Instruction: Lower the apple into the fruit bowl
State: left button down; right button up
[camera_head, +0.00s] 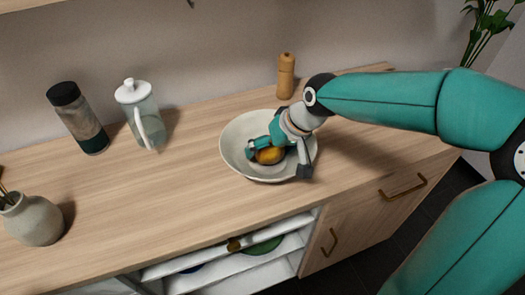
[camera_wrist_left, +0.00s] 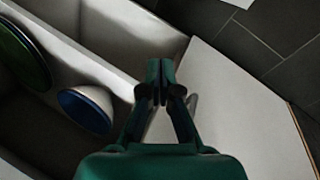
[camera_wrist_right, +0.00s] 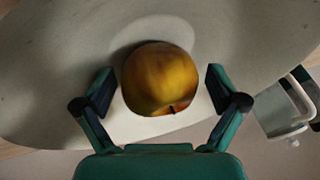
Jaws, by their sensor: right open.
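The yellow-orange apple (camera_head: 270,155) is inside the pale fruit bowl (camera_head: 236,132) on the wooden counter. It also shows in the right wrist view (camera_wrist_right: 160,78), against the bowl's inner surface with a shadow beside it. My right gripper (camera_head: 279,161) reaches down into the bowl from the right. Its fingers stand apart on either side of the apple, with a visible gap at each side in the right wrist view (camera_wrist_right: 162,76). My left gripper (camera_wrist_left: 161,75) shows only in its own wrist view, with its fingers together and nothing seen between them.
A wooden pepper mill (camera_head: 286,77) stands behind the bowl. A glass pitcher (camera_head: 140,115), a dark-capped bottle (camera_head: 79,120) and a vase (camera_head: 32,219) stand to the left. Below the counter is an open shelf with a green dish (camera_head: 262,246).

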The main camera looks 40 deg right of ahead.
jog(key=v, duration=1.2)
